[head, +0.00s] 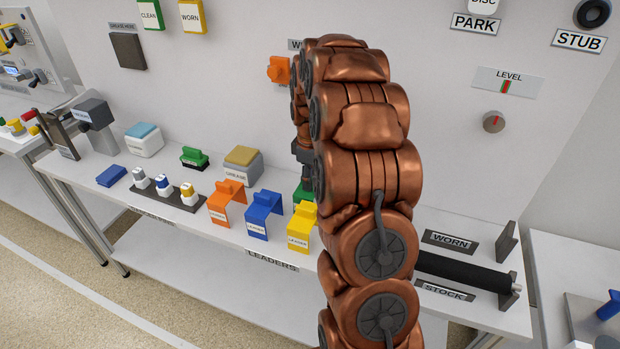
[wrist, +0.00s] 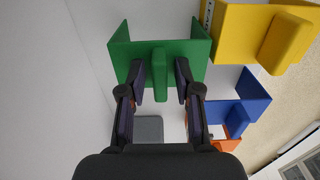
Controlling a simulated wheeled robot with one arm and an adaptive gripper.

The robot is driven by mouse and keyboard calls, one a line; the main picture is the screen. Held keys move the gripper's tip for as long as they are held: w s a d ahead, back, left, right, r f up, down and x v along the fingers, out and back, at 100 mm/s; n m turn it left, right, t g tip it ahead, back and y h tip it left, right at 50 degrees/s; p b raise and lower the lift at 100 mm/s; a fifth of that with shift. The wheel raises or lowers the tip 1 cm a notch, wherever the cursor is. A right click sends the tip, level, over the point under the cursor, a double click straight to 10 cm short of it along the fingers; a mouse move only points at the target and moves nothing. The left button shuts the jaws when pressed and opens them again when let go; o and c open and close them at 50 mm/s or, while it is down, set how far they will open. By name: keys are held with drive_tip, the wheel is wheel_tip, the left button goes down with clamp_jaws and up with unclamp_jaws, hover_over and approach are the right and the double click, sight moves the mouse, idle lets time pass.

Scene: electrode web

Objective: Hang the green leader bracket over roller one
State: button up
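The green leader bracket (wrist: 193,48) is upside-down-U shaped with a raised tab (wrist: 160,75) on top. In the wrist view my gripper (wrist: 160,78) is open. Its two fingers stand on either side of the tab, with a visible gap on each side. In the head view only a strip of the green bracket (head: 303,193) shows, at the right end of the leaders row, below my gripper; my copper arm hides the rest. I cannot identify roller one in either view; a black roller (head: 465,272) lies by the WORN and STOCK labels.
Yellow (head: 301,228), blue (head: 263,214) and orange (head: 226,203) leader brackets stand in a row left of the green one. The yellow bracket is close beside it. A grease block (head: 240,165) and a small green block (head: 194,158) stand behind. The wall is behind the bench.

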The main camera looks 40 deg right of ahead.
idle(0.3)
wheel_tip(320, 180, up, 10)
drive_tip(key=b, duration=0.3)
drive_tip(key=shift+w+r, duration=0.1)
drive_tip(key=shift+r, duration=1.05)
drive_tip(key=s+a+m, duration=0.2)
drive_tip(key=s+a, duration=0.9)
drive_tip(key=a, duration=0.6)
drive_tip(key=s+a+f+m, duration=0.1)
drive_tip(key=s+a+f, duration=0.1)
drive_tip(key=s, duration=0.5)
drive_tip(key=s+a+f+m+g, duration=0.1)
drive_tip(key=s+a+f, duration=0.1)
drive_tip(key=s+a, duration=0.2)
drive_tip(key=s+a+f+m, duration=0.2)
drive_tip(key=s+a, duration=0.1)
drive_tip(key=s, duration=0.7)
drive_tip(key=shift+s+a+f+g, duration=0.1)
drive_tip(key=shift+s+f+g, duration=0.1)
drive_tip(key=shift+g, duration=0.2)
